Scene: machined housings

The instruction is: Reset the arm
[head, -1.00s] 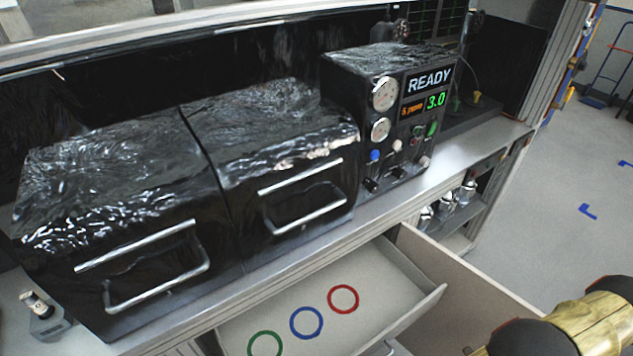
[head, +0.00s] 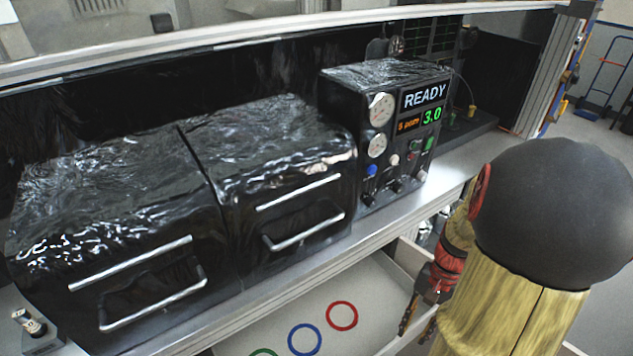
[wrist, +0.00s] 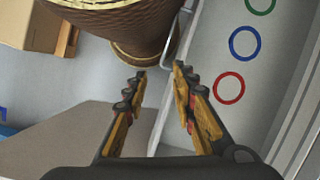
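My gripper (head: 416,322) hangs at the lower right of the head view, over the right end of an open drawer (head: 385,300), with my gold and black arm in front of it. In the wrist view my gripper (wrist: 160,72) has its two yellow and black fingers apart, with nothing between them. The drawer floor also shows at the right of the wrist view, with a red ring (wrist: 229,88), a blue ring (wrist: 244,43) and a green ring (wrist: 261,4). These rings lie to the right of the fingers.
Two dark cabinets with silver handles (head: 155,280) stand on the bench (head: 240,300). Beside them is a control box (head: 385,130) reading READY and 3.0. In the wrist view a cardboard box (wrist: 50,30) lies at the upper left. Floor (head: 590,150) shows at the far right.

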